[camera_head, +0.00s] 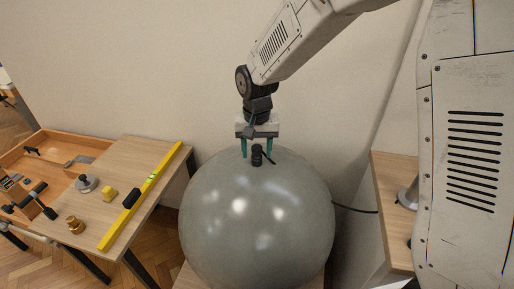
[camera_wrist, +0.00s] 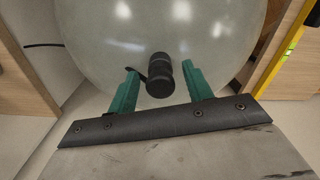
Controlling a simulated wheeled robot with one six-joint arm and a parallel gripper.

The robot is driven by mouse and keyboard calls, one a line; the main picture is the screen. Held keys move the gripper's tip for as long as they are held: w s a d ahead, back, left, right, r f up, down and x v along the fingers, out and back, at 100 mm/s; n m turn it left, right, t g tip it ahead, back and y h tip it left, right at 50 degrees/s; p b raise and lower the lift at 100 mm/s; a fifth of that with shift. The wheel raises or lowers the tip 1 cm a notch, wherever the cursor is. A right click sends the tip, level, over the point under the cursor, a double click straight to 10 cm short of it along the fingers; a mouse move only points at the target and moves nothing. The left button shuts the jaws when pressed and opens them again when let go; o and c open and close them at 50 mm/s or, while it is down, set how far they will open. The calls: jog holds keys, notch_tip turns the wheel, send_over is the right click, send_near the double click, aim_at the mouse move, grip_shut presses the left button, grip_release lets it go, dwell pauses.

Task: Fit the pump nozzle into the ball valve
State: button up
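A large grey-green ball (camera_head: 257,215) rests on a low wooden surface in the head view. A black cylindrical pump nozzle (camera_head: 257,158) stands upright at the top of the ball, with a short black hose or lever at its side. The ball valve is hidden beneath it, so I cannot tell how deep the nozzle sits. My gripper (camera_head: 257,153) points down over the ball top, its teal fingers on either side of the nozzle. In the wrist view the nozzle (camera_wrist: 159,78) lies between the fingers with a visible gap on both sides; my gripper is open.
A wooden cabinet (camera_head: 392,185) stands at right. A black cable (camera_head: 355,210) runs behind the ball.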

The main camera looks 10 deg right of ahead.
aim_at(258, 148)
notch_tip(258, 148, up, 8)
jog(key=shift+f, duration=0.1)
dwell(0.5)
jog(key=shift+s+d+f, duration=0.1)
jog(key=shift+s, duration=0.1)
jog(key=s+d+r, duration=0.3)
jog(key=s+d, duration=0.2)
jog(key=s, duration=0.4)
jog(key=s+d+r+n+t, duration=0.1)
jog(key=s+d+r, duration=0.2)
jog(key=s+d, duration=0.3)
jog(key=s+d+r, duration=0.2)
jog(key=s+d, duration=0.4)
jog(key=s, duration=0.8)
jog(key=shift+d+r, duration=0.25)
jog(key=shift+r, duration=0.15)
